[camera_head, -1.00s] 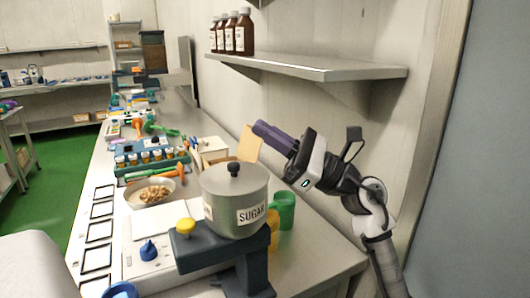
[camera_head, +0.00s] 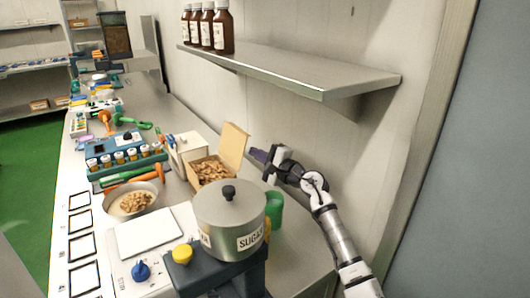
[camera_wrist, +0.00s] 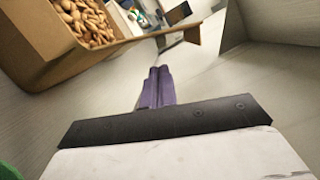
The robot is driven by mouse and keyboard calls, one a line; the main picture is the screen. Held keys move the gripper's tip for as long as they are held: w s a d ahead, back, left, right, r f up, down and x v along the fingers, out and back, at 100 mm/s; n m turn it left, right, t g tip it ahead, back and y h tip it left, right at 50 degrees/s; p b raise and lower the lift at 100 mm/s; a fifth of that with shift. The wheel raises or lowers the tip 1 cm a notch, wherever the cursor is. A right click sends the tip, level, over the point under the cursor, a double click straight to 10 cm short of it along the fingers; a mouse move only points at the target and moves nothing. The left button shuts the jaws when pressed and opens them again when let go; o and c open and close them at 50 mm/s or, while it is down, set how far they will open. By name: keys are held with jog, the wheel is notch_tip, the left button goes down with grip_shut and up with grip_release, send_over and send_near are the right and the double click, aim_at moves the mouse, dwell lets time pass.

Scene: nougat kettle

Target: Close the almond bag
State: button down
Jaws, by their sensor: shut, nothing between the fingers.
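The almond bag is a tan, box-like packet with its flap (camera_head: 234,146) standing up on the right side and its top open. Almonds (camera_head: 210,170) show inside. In the wrist view the bag's brown wall (camera_wrist: 40,45) and the almonds are at the upper left, with the flap (camera_wrist: 180,37) reaching across to the right. My gripper (camera_head: 256,154) has purple fingers, is shut and empty, and is just right of the flap, on its wall side. In the wrist view the shut fingers (camera_wrist: 158,72) point toward the flap; I cannot tell whether they touch it.
A lidded sugar pot (camera_head: 232,215) stands in front of the bag, with a green cup (camera_head: 274,208) beside it. A white box (camera_head: 188,150) is left of the bag, and a bowl of nuts (camera_head: 132,200) is further left. A wall shelf (camera_head: 300,70) with brown bottles hangs above.

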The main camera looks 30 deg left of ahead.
aim_at(234, 146)
jog(key=shift+w+a+r+p, duration=0.1)
jog(key=shift+a+p, duration=0.1)
jog(key=shift+a, duration=0.5)
jog(key=shift+w+a+p, duration=0.15)
jog(key=shift+a+p, duration=0.1)
jog(key=shift+a, duration=0.45)
jog(key=shift+w+a+r+p, duration=0.1)
jog(key=shift+a+p, duration=0.1)
jog(key=shift+a, duration=0.5)
